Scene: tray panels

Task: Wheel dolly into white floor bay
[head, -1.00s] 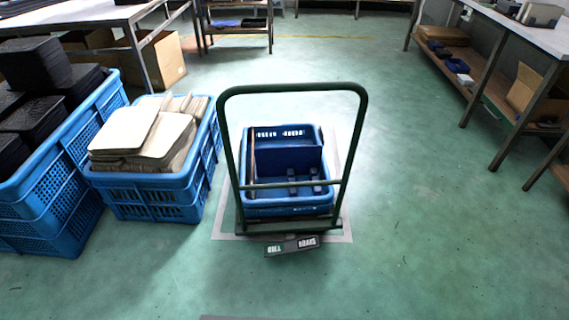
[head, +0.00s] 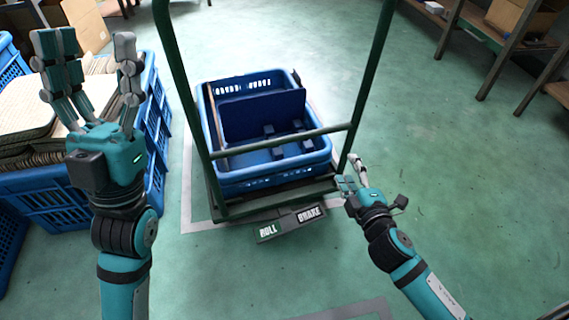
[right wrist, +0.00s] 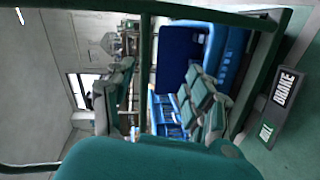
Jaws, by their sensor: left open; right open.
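The dolly (head: 285,197) has a dark green push handle (head: 340,128) and carries a blue crate (head: 320,160). A pedal marked ROLL and BRAKE (head: 290,222) sticks out at its near edge; which end is down I cannot tell. Pale tape on the floor (head: 187,190) runs around the dolly. A second taped outline (head: 345,311) shows partly at the bottom edge. My left gripper (head: 90,55) is open and empty, left of the handle. My right gripper (head: 351,171) is open beside the dolly's near right corner. In the right wrist view, a handle bar (right wrist: 146,70) shows between its fingers.
A blue crate filled with flat tan pieces (head: 60,195) stands close on the left, partly behind my left arm. A bench with a lower shelf (head: 478,35) stands at the upper right. The green floor to the right (head: 460,160) is clear.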

